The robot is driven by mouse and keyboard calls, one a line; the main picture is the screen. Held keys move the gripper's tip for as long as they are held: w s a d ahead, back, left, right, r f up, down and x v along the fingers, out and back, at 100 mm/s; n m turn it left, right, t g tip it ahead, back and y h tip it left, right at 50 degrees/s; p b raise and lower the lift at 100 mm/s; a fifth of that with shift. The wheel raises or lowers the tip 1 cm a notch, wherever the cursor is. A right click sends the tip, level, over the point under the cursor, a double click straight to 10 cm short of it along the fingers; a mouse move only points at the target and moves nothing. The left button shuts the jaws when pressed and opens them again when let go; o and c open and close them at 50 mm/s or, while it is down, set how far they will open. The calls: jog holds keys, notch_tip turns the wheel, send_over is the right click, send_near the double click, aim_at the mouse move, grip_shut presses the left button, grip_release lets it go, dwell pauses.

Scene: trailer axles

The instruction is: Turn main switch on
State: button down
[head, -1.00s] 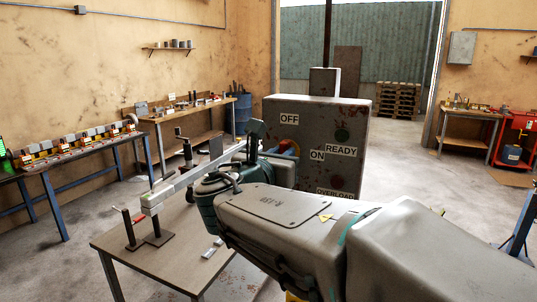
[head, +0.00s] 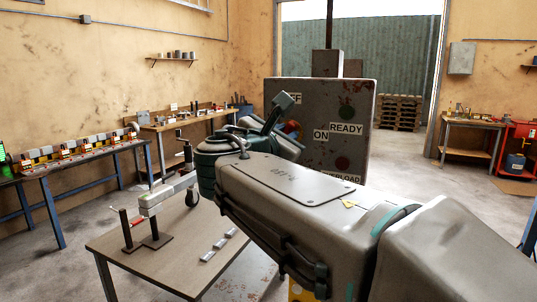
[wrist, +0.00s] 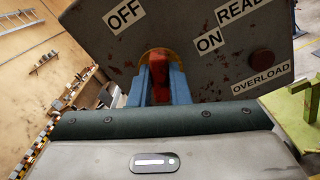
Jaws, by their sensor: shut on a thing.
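The main switch is a red handle (wrist: 160,75) on a yellow round base (wrist: 163,54), mounted on a rusty grey cabinet (head: 352,100). My gripper (wrist: 160,88) has its two blue fingers shut on the red handle in the wrist view. In that view the OFF label (wrist: 125,15) is up and left of the switch, and the ON label (wrist: 209,41) is to its right. In the head view my wrist hides most of the switch and part of the OFF label. I cannot tell exactly how far the handle is turned.
A READY label (head: 346,129) and a dark red OVERLOAD lamp (wrist: 262,61) are also on the cabinet. A table (head: 165,262) with a clamp-like fixture stands below my arm at the left. Workbenches line the left wall. Open floor lies at the right.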

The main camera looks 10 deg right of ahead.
jog(key=m+b, duration=0.8)
jog(key=b, duration=0.1)
jog(key=m+b, duration=0.4)
jog(key=shift+s+d+f+m, duration=0.1)
jog(key=shift+d+f+m, duration=0.05)
jog(key=shift+f+m, duration=0.2)
jog(key=c, duration=1.4)
grip_release()
jog(key=shift+o, duration=0.2)
